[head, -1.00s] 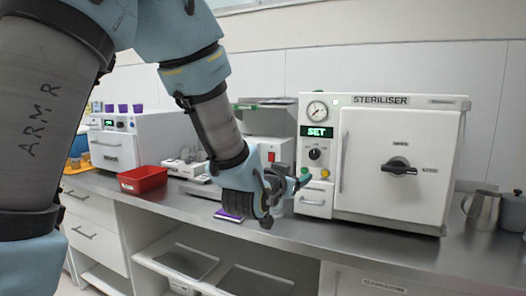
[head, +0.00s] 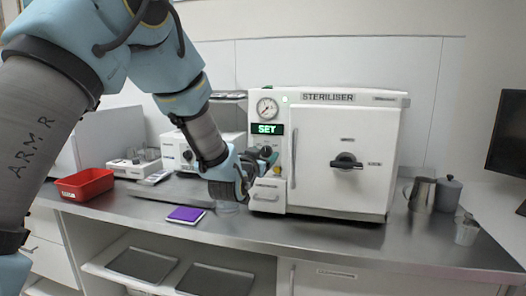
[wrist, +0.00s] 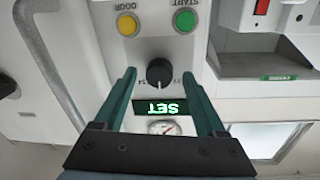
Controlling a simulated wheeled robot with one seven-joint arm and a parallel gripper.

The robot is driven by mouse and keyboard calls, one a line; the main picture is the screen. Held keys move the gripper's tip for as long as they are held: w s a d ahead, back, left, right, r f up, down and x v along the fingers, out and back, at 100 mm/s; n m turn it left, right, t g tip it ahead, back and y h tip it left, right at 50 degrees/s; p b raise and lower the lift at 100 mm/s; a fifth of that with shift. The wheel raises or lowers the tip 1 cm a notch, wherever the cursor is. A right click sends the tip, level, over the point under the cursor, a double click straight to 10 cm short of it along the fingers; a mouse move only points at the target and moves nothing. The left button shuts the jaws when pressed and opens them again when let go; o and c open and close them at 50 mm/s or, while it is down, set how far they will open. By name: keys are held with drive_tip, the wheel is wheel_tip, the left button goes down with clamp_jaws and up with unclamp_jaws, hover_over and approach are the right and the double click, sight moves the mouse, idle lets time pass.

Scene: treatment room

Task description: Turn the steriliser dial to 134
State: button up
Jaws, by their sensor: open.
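The white steriliser (head: 345,98) stands on the counter, with a lit green SET display (head: 267,129), which shows upside down in the wrist view (wrist: 160,108). Its round black dial (wrist: 159,72) is centred between the fingers of my gripper (wrist: 158,76) in the wrist view. The gripper is open, with one green finger on each side of the dial and a visible gap at both sides. In the head view my gripper (head: 262,160) is at the panel just below the display and largely hides the dial. The dial's setting is too small to read.
A green START button (wrist: 185,22) and a yellow DOOR button (wrist: 127,25) sit close to the dial. The black door handle (head: 346,161) is to the right. A purple pad (head: 186,214) and a red tray (head: 84,184) lie on the counter to the left.

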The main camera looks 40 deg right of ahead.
drive_tip(key=shift+d, duration=0.1)
drive_tip(key=shift+c, duration=0.3)
clamp_jaws()
